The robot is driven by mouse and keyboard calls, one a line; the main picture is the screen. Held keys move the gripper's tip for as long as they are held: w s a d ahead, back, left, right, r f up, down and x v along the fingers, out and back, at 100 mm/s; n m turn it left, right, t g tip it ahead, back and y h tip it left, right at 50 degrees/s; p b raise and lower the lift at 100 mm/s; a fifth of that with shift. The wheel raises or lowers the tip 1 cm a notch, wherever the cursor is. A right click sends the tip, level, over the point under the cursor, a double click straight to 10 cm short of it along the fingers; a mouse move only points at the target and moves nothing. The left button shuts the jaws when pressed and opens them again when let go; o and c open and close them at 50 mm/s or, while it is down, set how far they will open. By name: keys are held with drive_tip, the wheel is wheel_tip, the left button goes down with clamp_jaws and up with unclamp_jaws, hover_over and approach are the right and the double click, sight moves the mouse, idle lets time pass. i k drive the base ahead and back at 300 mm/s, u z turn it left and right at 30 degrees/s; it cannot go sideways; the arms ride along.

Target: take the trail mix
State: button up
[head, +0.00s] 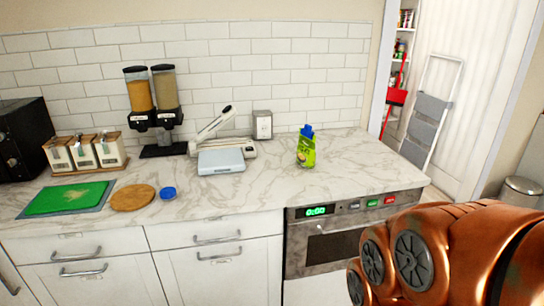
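A green and yellow bag (306,152) with a blue top stands upright on the marble counter, right of the middle. Its label is too small to read, so I cannot tell whether it is the trail mix. No other thing in view can be made out as trail mix. My orange arm covers the lower right of the head view. My gripper is not in view.
The counter (255,190) also bears a dispenser (153,98), a grey scale (221,161), canisters (84,153), a green board (68,198) and a round wooden board (132,197). A stepladder (430,112) stands by stocked shelves (403,45) through the doorway. Counter around the bag is clear.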

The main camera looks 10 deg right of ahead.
sight(306, 155)
drive_tip(key=u, duration=0.3)
drive_tip(key=i, duration=1.1)
